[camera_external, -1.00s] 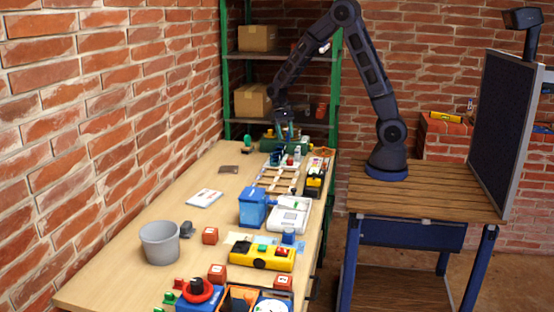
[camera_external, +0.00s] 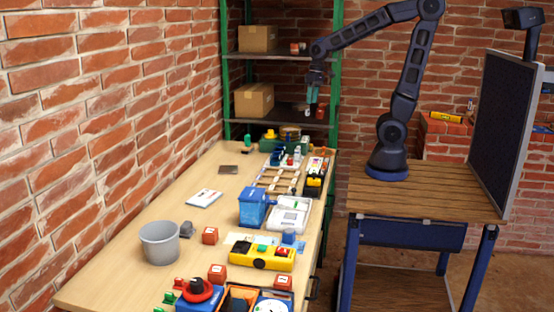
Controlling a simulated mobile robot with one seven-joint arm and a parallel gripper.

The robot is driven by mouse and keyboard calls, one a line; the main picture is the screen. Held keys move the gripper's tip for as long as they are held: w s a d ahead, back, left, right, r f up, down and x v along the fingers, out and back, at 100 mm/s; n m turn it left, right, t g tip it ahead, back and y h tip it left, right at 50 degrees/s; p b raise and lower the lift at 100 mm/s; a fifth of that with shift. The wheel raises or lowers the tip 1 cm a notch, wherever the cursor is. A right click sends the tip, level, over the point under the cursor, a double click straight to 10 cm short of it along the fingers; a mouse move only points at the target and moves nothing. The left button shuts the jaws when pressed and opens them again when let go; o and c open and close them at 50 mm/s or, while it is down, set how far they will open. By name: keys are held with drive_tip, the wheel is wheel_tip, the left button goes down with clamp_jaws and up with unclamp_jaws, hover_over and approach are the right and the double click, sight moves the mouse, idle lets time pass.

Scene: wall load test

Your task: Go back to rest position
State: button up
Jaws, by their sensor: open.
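My gripper (camera_external: 312,100) is raised above the far right end of the long wooden workbench (camera_external: 150,230), in front of the shelf rack. It points downward and is small in the view. It is open, and I see no object clearly held in it. My arm is bent high, with its base on the wooden-topped cart to the right of the workbench.
A green rack (camera_external: 226,70) with cardboard boxes (camera_external: 254,100) stands behind the bench. The bench holds a grey bucket (camera_external: 160,243), a blue bin (camera_external: 252,206), a yellow box (camera_external: 262,258) and several red cubes. A dark panel (camera_external: 497,130) stands at the cart's right.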

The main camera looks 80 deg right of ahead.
drive_tip(key=s+r+n+t, duration=0.1)
drive_tip(key=s+r, duration=0.1)
drive_tip(key=s, duration=0.4)
drive_tip(key=s+a+r+n+t+h, duration=0.1)
drive_tip(key=s+r+n+t, duration=0.1)
drive_tip(key=s, duration=0.4)
drive_tip(key=shift+a+r+h, duration=0.25)
drive_tip(key=shift+r+h, duration=0.05)
drive_tip(key=shift+r, duration=0.4)
idle(1.5)
